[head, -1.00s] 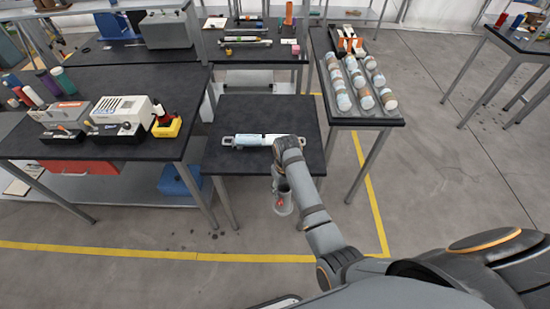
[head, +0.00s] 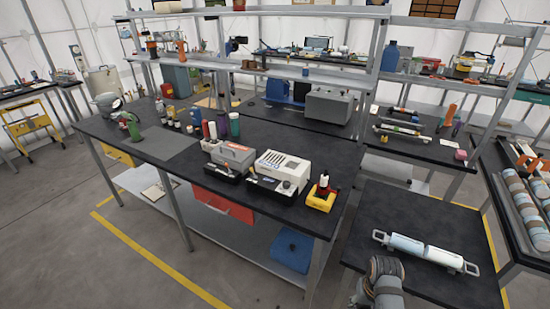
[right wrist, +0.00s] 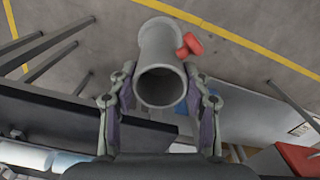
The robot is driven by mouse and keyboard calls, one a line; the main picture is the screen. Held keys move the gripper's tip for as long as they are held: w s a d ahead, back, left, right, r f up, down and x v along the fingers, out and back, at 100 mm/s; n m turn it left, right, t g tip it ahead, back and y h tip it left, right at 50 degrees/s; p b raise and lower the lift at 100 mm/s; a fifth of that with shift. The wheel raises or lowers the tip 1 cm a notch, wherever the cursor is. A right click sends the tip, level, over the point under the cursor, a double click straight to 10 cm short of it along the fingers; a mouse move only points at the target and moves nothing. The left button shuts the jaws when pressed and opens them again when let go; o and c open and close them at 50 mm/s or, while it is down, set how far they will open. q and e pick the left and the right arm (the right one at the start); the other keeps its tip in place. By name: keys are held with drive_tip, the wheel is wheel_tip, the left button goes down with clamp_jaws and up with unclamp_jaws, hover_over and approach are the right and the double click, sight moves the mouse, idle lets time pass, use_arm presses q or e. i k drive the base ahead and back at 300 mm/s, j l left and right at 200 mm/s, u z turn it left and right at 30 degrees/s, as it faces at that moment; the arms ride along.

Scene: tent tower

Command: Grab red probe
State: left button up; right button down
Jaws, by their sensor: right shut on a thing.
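My right gripper (right wrist: 160,88) is shut on a grey hollow tube (right wrist: 158,48), with one finger on each side of its open end. A red knob (right wrist: 190,45) sticks out from the tube's side. In the head view only part of my right arm shows at the bottom, and the gripper and tube are out of that view. A red upright cylinder (head: 212,131) stands on the long black table among other bottles; I cannot tell whether it is the red probe. My left gripper is not in view.
The long black table (head: 170,150) carries grey-white devices (head: 280,172) and a yellow holder (head: 322,194). A white-blue cylinder with end handles (head: 425,250) lies on the small black table (head: 395,205). Striped cylinders (head: 520,200) lie on the right-hand table.

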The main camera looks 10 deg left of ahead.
sight(205, 123)
drive_tip(key=i+j, duration=0.1)
drive_tip(key=j, duration=0.4)
drive_tip(key=i+j, duration=0.1)
drive_tip(key=j, duration=0.4)
drive_tip(key=i+j, duration=0.1)
drive_tip(key=j, duration=0.4)
drive_tip(key=i+j, duration=0.1)
drive_tip(key=j, duration=0.4)
drive_tip(key=i+j, duration=0.1)
drive_tip(key=j, duration=0.4)
drive_tip(key=i+j, duration=0.15)
drive_tip(key=j, duration=0.35)
drive_tip(key=i+j, duration=0.1)
drive_tip(key=j, duration=0.4)
drive_tip(key=i+j, duration=0.1)
drive_tip(key=j, duration=0.4)
drive_tip(key=z, duration=0.05)
